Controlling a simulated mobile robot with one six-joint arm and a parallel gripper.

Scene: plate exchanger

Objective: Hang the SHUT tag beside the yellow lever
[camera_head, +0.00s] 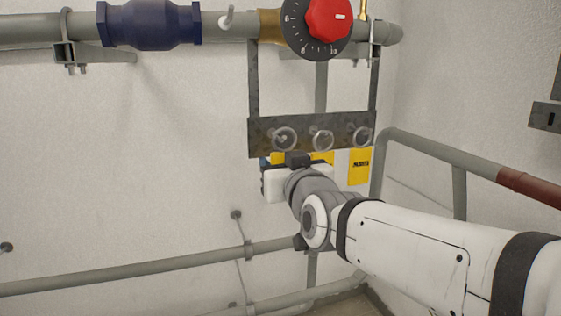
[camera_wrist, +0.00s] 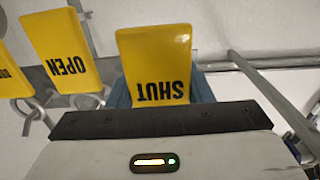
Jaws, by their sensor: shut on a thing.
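The yellow SHUT tag (camera_wrist: 155,60) is upside down in the wrist view, between the blue fingertips of my gripper (camera_wrist: 162,92), which is shut on it. In the head view, my gripper (camera_head: 277,168) is at the left end of a dark rack with rings (camera_head: 312,130). A bit of yellow, likely the SHUT tag (camera_head: 277,157), shows there. Whether the tag still touches its ring is hidden. A thin brass-yellow upright part (camera_head: 363,10) is at the top right; I cannot tell whether it is the yellow lever.
The OPEN tag (camera_wrist: 62,48) and another yellow tag (camera_wrist: 10,75) hang beside the SHUT tag. A red knob on a black dial (camera_head: 328,18) and a blue valve body (camera_head: 150,22) sit on the upper pipe. A handrail (camera_head: 440,152) is at the right. The left wall is mostly clear.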

